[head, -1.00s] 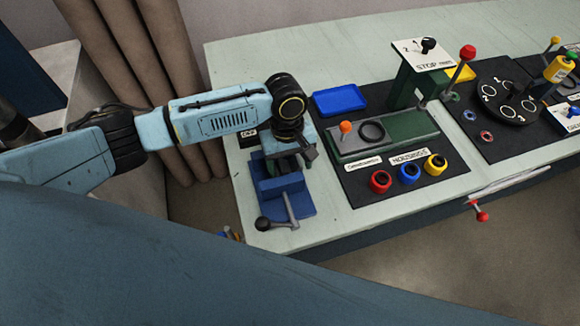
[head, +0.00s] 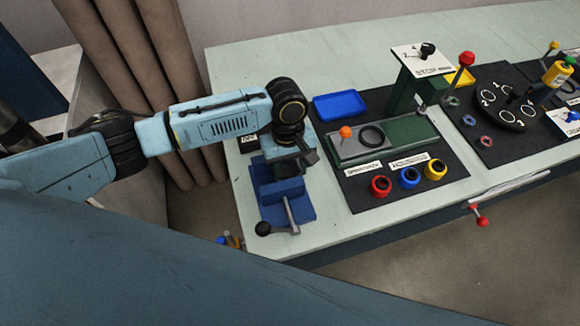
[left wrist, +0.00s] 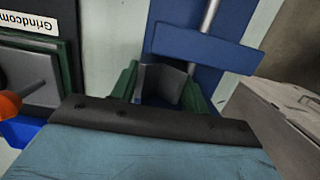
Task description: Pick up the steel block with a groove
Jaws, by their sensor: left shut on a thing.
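My left gripper (head: 287,163) is at the back end of the blue vise (head: 268,208), close above it. In the left wrist view, its two green fingers (left wrist: 158,92) stand on either side of a grey steel block (left wrist: 168,82) with an angled groove. The gripper is shut on this block, beside the blue vise body (left wrist: 205,48). The head view hides the block behind the gripper and wrist. I cannot tell whether the block still touches the vise. My right gripper is not in view.
A black mat (head: 385,196) right of the vise holds red, blue and yellow rings, a green fixture (head: 408,130) with an orange knob (head: 346,132), and labels. A blue tray (head: 340,104) lies behind it. A round black dial (head: 505,105) is farther right. Bare tabletop (head: 262,66) is at the back.

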